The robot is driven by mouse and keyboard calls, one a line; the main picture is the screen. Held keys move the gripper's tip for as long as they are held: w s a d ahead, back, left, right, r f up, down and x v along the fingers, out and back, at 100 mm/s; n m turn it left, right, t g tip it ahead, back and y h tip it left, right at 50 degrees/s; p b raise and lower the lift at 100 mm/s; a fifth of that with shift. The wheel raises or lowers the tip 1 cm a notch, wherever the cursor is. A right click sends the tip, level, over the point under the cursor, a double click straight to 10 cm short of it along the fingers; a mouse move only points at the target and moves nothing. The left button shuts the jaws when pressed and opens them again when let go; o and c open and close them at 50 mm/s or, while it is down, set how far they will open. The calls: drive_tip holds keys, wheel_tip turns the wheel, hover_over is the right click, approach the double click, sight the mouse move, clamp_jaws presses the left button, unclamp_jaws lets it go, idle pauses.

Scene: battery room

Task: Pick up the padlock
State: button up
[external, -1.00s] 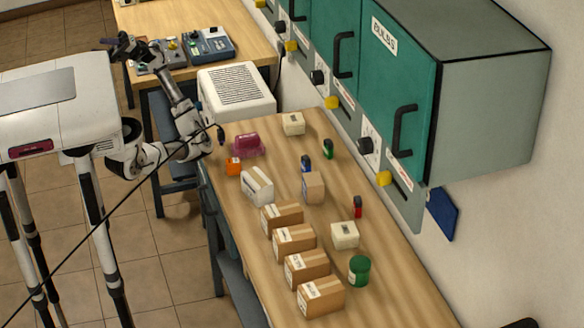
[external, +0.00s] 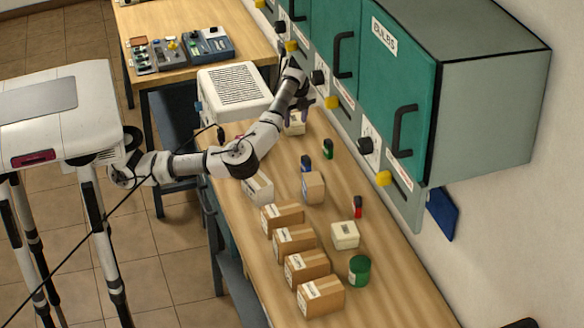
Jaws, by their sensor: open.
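No thing can be told for sure as the padlock at this size. Small coloured pieces on the bench are a blue one (external: 306,164), a green one (external: 328,149) and a red one (external: 358,207), each with dark parts. My gripper (external: 308,108) is open at the far end of the bench, close to the wall cabinets. It appears over or beside a small white box (external: 295,126), which it partly covers. I cannot tell its height or see anything between its fingers. My arm hides the orange piece and most of the magenta one.
A row of several cardboard boxes (external: 295,241) lines the bench's near-left edge. A white box (external: 345,235) and a green jar (external: 359,270) stand to the right. Green cabinets (external: 385,75) with protruding handles overhang the back. A white vented unit (external: 236,90) stands beyond the bench.

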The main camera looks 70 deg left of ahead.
drive_tip(key=h, duration=0.1)
hover_over(306, 157)
drive_tip(key=shift+m, duration=0.3)
wheel_tip(306, 157, down, 8)
drive_tip(key=shift+a+r+p, duration=0.1)
drive_tip(key=shift+r+p, duration=0.1)
drive_tip(key=shift+p, duration=0.4)
drive_tip(key=shift+f+p, duration=1.05)
drive_tip(key=shift+f, duration=1.9)
drive_tip(key=shift+c, duration=0.4)
clamp_jaws()
